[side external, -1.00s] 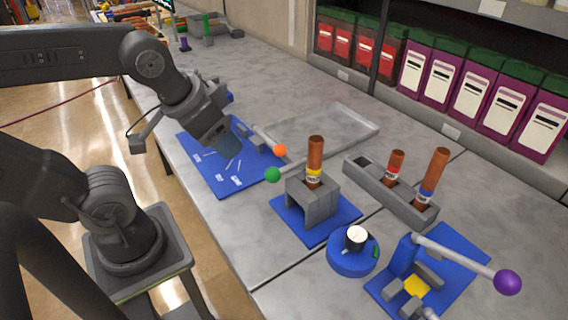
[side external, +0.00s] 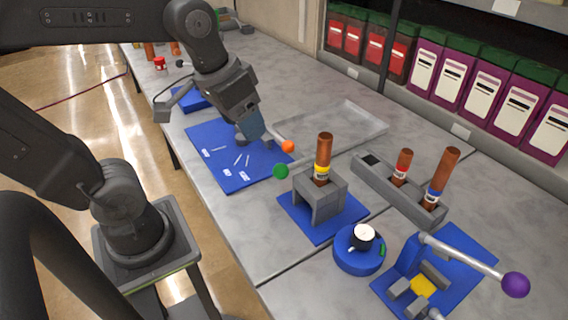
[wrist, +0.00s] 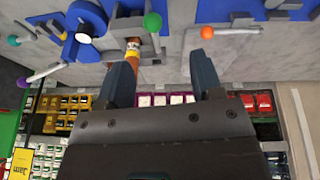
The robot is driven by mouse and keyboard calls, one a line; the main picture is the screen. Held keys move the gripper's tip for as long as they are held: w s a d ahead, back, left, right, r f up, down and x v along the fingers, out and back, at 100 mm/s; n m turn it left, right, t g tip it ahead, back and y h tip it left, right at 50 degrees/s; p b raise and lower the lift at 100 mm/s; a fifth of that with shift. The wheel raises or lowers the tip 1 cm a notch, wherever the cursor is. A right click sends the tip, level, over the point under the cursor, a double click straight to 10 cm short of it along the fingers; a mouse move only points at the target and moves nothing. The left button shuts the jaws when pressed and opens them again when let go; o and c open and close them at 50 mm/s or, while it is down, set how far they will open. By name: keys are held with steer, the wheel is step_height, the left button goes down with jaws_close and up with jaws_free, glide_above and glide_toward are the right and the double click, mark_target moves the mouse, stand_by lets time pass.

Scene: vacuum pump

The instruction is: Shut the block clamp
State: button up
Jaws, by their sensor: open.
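The frames do not settle which fixture is the block clamp. A grey block (side external: 319,205) on a blue plate holds an upright brown cylinder (side external: 324,150) with a yellow band; a green knob (side external: 280,171) is beside it. An orange knob (side external: 288,146) ends a pale lever. Another blue plate carries grey jaws, a yellow pad (side external: 423,285) and a raised metal lever with a purple knob (side external: 515,284). My gripper (side external: 262,140) is open and empty, near the orange knob. In the wrist view, the green knob (wrist: 152,22) and orange knob (wrist: 207,32) lie beyond my fingers (wrist: 160,75).
A blue mat (side external: 225,165) with small pale marks lies below my gripper. A grey tray (side external: 350,120) is behind it. A grey rack (side external: 375,180) holds two brown cylinders. A round blue device (side external: 358,258) stands in front. Purple bins (side external: 470,90) line the back.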

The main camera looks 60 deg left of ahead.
mark_target(279, 164)
steer(key=w+r+n+g+h, duration=0.1)
steer(key=w+g+h, duration=0.15)
steer(key=w, duration=0.35)
steer(key=shift+g+y, duration=0.45)
steer(key=f, duration=0.4)
steer(key=d+f, duration=0.1)
steer(key=f, duration=0.3)
steer(key=d+f, duration=0.1)
steer(key=f, duration=0.4)
jaws_close()
